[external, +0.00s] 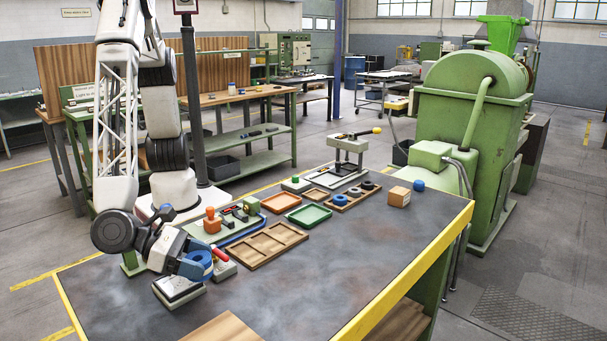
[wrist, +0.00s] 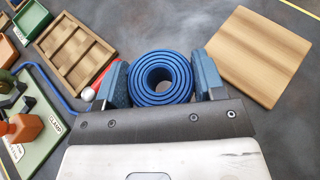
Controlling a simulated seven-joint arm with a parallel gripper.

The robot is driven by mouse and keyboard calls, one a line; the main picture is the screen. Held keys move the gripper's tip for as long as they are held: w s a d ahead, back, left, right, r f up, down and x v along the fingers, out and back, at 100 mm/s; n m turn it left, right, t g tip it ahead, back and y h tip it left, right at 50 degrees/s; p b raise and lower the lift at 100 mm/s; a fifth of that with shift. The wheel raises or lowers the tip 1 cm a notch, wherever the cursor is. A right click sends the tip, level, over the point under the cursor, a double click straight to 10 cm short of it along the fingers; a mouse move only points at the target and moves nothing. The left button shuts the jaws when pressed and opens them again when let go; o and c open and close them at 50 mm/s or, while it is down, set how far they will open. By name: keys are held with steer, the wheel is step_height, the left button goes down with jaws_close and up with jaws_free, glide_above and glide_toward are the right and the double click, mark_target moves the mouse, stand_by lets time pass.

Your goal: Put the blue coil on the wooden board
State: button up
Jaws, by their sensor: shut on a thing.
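The blue coil (wrist: 160,80) is a rolled blue strip held between the two fingers of my gripper (wrist: 161,84) in the wrist view. In the external view the coil (external: 201,262) shows at the tip of my gripper (external: 196,266), low over the left part of the table. The wooden board (wrist: 259,55) is a plain flat striped board to the right of the coil in the wrist view. In the external view the board (external: 223,328) lies at the front edge of the picture, partly cut off. The coil is apart from the board.
A wooden compartment tray (external: 264,246) lies behind the gripper, with a red-handled tool (external: 222,255) beside it. A green clamp base (wrist: 35,125), orange tray (external: 281,202) and green tray (external: 309,215) stand farther back. The dark tabletop (external: 350,265) right of the board is clear.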

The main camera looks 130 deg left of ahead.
steer(key=shift+f, duration=0.1)
stand_by(0.3)
steer(key=shift+w+d+f, duration=0.1)
steer(key=shift+w, duration=0.3)
glide_above(217, 331)
steer(key=w+d, duration=0.2)
steer(key=w, duration=0.2)
steer(key=shift+s+a+f, duration=0.15)
steer(key=shift+f, duration=0.5)
steer(key=shift+f, duration=0.1)
steer(key=shift+f, duration=1.65)
steer(key=shift+f, duration=0.15)
steer(key=o, duration=1)
steer(key=shift+c, duration=0.2)
